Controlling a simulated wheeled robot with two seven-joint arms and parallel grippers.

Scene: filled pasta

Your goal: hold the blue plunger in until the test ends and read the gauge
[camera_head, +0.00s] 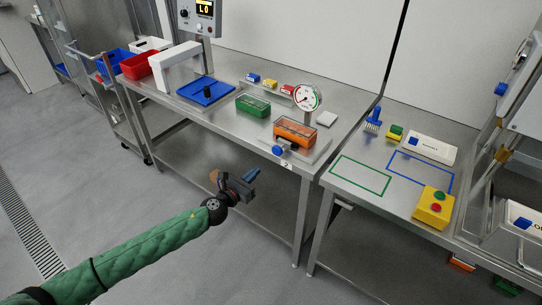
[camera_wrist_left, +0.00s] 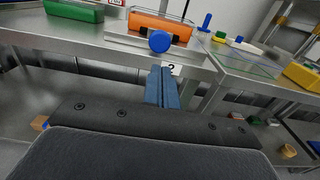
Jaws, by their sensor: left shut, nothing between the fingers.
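The blue plunger (camera_head: 278,150) sticks out at the front of a metal base on the table's edge, beside an orange tray (camera_head: 293,142) with a clear top. It shows as a round blue knob (camera_wrist_left: 160,41) in the left wrist view. The round white gauge (camera_head: 308,97) stands behind the tray; its needle is too small to read surely. My left gripper (camera_head: 251,175) is shut and empty, in front of and below the table edge, apart from the plunger. Its blue fingers (camera_wrist_left: 162,86) point towards the knob in the wrist view. My right gripper is out of view.
A green tray (camera_head: 253,105), a blue mat (camera_head: 206,91) and small coloured blocks are on the steel table. A second table at right holds a yellow button box (camera_head: 434,207). A display (camera_head: 203,9) reads "LO". A lower shelf lies under the table.

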